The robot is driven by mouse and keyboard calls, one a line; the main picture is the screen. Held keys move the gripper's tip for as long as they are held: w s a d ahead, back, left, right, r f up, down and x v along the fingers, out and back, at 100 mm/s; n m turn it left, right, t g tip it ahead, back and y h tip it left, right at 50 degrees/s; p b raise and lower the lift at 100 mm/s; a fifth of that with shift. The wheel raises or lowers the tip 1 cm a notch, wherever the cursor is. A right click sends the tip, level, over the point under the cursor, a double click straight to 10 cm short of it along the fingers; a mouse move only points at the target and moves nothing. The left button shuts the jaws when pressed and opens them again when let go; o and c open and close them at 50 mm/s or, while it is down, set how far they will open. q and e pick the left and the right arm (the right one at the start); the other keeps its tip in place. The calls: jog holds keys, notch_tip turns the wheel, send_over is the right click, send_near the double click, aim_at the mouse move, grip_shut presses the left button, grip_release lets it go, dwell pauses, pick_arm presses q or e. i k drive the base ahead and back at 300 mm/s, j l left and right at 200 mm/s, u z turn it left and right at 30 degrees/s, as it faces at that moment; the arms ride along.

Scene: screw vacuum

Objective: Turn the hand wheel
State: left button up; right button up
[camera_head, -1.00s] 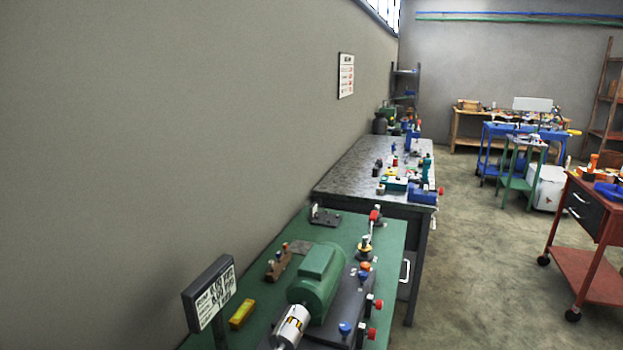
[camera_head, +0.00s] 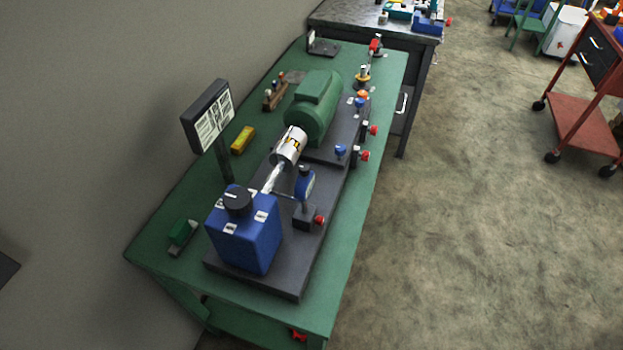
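A green workbench (camera_head: 365,190) carries a machine on a dark base plate (camera_head: 262,283). The machine has a green motor (camera_head: 314,115), a silver coupling (camera_head: 290,145) with a yellow and black label, a shaft, and a blue box (camera_head: 243,240) with a black knob (camera_head: 237,200) on top. I cannot tell for certain which part is the hand wheel; several small red knobs (camera_head: 364,155) and blue knobs (camera_head: 341,150) sit along the base's right side. Neither of my grippers is in view.
A sign on a post (camera_head: 208,116) stands at the bench's left side. A yellow block (camera_head: 242,140) and a green block (camera_head: 183,232) lie on the bench. A grey table (camera_head: 370,20) stands behind. A red cart (camera_head: 585,120) is at right; the floor (camera_head: 470,220) between is clear.

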aim_at(238, 201)
jog(key=k+l+u, duration=0.3)
jog(key=l, duration=0.25)
jog(key=k+l+u, duration=0.25)
jog(key=l, duration=0.25)
jog(key=k+l+u, duration=0.3)
jog(key=i+l+u, duration=0.3)
jog(key=l, duration=0.35)
jog(key=i+l+u, duration=0.2)
jog(key=l, duration=0.2)
